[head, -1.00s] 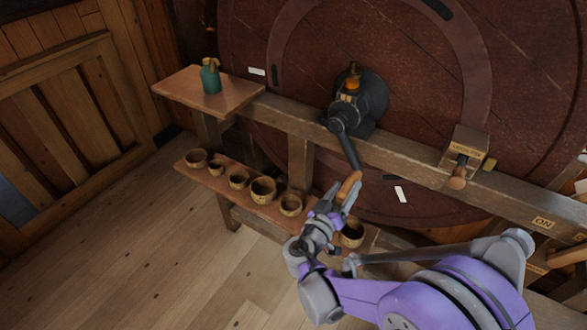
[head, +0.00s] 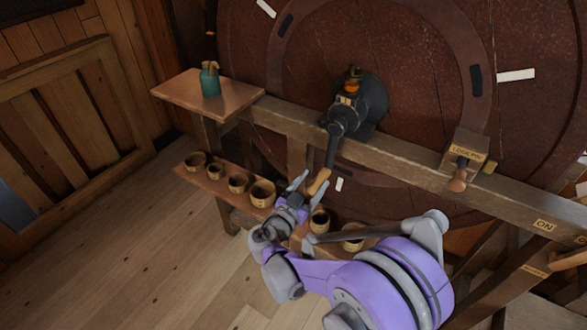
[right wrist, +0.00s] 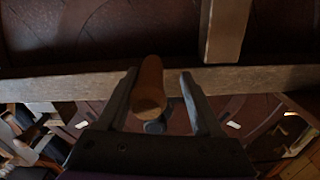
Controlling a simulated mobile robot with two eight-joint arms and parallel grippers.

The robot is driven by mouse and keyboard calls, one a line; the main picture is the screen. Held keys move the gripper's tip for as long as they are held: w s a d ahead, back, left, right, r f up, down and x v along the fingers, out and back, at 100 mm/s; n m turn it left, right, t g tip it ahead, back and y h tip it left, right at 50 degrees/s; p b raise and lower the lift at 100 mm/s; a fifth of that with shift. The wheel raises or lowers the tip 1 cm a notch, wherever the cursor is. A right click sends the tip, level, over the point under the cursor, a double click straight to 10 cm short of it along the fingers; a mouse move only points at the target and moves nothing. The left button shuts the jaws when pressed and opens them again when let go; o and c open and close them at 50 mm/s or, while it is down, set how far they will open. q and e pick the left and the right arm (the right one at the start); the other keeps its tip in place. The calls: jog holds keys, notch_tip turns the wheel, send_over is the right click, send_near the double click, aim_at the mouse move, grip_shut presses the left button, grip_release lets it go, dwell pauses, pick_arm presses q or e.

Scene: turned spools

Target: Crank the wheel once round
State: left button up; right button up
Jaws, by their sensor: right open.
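The large dark red wheel (head: 415,75) stands upright behind a wooden beam. Its black crank arm (head: 332,150) runs down and slightly left from a dark hub (head: 368,103) and ends in a wooden handle (head: 318,182). My right gripper (head: 309,186) is open, with its fingers on either side of the handle. In the right wrist view the handle (right wrist: 149,88) stands between the two open fingers (right wrist: 158,75), nearer the left one, with a clear gap on the right. My left gripper is not in view.
A beam (head: 410,160) crosses before the wheel, bearing a block with a knob (head: 458,180). A green bottle (head: 210,80) stands on a small shelf (head: 170,85) at left. Several cups, one of them here (head: 262,193), line a lower shelf. The floor at left is clear.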

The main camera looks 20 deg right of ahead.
jog(key=w+a+r+m+p, duration=0.2)
jog(key=w+a+m, duration=0.2)
jog(key=w, duration=0.1)
jog(key=shift+a+m, duration=0.2)
jog(key=shift+m, duration=0.1)
jog(key=shift+s+d, duration=0.2)
dwell(0.5)
jog(key=shift+a, duration=0.1)
jog(key=v, duration=1)
jog(key=shift+s+a, duration=0.25)
jog(key=shift+s, duration=0.1)
